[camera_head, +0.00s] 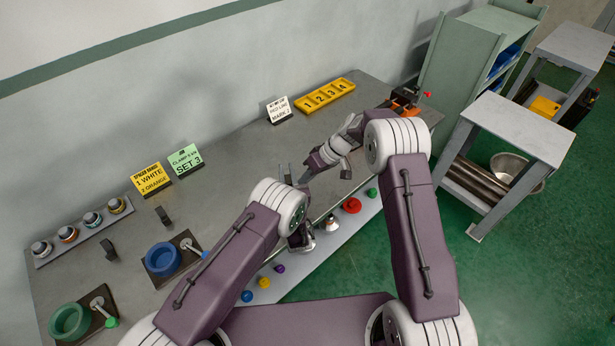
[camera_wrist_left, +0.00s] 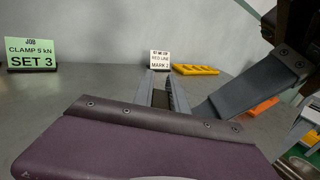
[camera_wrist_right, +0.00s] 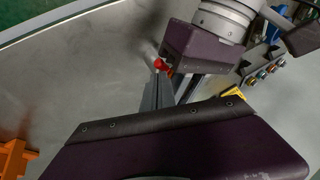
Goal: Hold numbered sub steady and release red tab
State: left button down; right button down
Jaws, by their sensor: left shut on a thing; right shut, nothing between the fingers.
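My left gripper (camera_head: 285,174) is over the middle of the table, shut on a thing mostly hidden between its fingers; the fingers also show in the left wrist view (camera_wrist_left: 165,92). My right gripper (camera_head: 308,177) is close beside it from the right, shut and empty. In the right wrist view, a small red piece (camera_wrist_right: 161,65) shows just beyond the right fingertips (camera_wrist_right: 163,85), near the left gripper. I cannot tell whether they touch it, or whether it is part of the held thing. A yellow tray numbered 1 to 4 (camera_head: 325,95) lies at the back.
An orange vise (camera_head: 403,103) with a red knob stands at the table's right end. Blue (camera_head: 163,259) and green (camera_head: 69,322) ring fixtures with handles are at the left. Signs (camera_head: 185,160) stand along the back. Several coloured knobs line the front ledge.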

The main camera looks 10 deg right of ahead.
jog(key=shift+s+d+f+y, duration=0.1)
jog(key=shift+s+d+y, duration=0.1)
jog(key=shift+y, duration=0.1)
